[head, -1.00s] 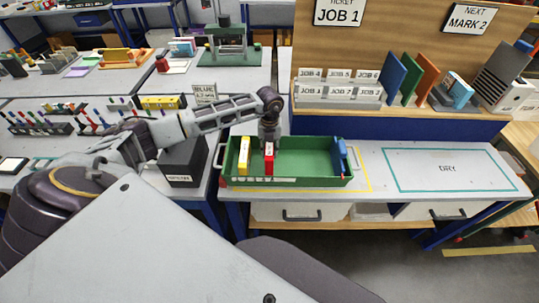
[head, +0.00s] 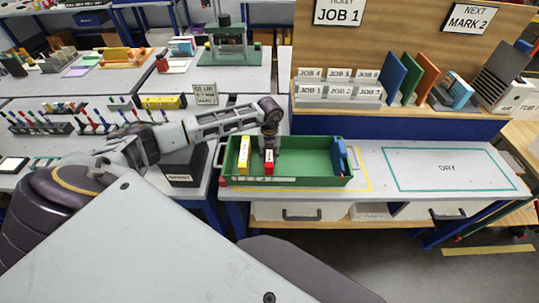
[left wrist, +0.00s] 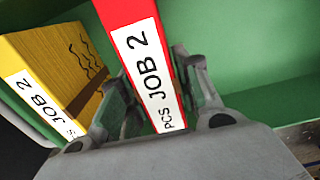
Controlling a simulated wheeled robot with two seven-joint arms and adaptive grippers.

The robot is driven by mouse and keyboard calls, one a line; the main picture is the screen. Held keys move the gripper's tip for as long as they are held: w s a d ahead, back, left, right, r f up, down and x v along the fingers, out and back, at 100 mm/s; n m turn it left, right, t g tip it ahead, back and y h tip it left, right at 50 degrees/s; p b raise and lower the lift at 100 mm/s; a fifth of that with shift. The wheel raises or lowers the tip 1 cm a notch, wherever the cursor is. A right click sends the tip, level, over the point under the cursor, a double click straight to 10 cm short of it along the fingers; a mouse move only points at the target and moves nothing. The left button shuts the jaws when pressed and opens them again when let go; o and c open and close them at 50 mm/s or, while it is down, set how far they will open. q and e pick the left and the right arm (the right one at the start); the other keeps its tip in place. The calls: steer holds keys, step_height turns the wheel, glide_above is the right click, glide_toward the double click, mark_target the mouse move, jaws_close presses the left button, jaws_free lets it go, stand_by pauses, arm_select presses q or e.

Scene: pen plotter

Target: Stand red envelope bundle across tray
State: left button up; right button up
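The red envelope bundle (head: 269,168) stands upright across the green tray (head: 308,181), towards its left end. In the left wrist view the red bundle (left wrist: 150,60) shows a white label reading JOB 2. My left gripper (head: 269,142) reaches down into the tray from above. Its fingers (left wrist: 158,100) lie along both sides of the red bundle and look shut on it. The bundle's lower end is hidden by the tray wall, so contact with the floor cannot be told. My right gripper is not in view.
A yellow bundle (head: 244,155) stands just left of the red one, with a small gap. A blue bundle (head: 339,155) stands at the tray's right end. The tray's middle is free. A dark box (head: 186,162) stands left of the tray; the DRY area (head: 447,168) is empty.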

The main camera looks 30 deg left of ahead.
arm_select(q)
steer(key=shift+o, duration=1.1)
steer(key=shift+r, duration=0.2)
step_height(320, 180, up, 12)
steer(key=shift+b, duration=0.8)
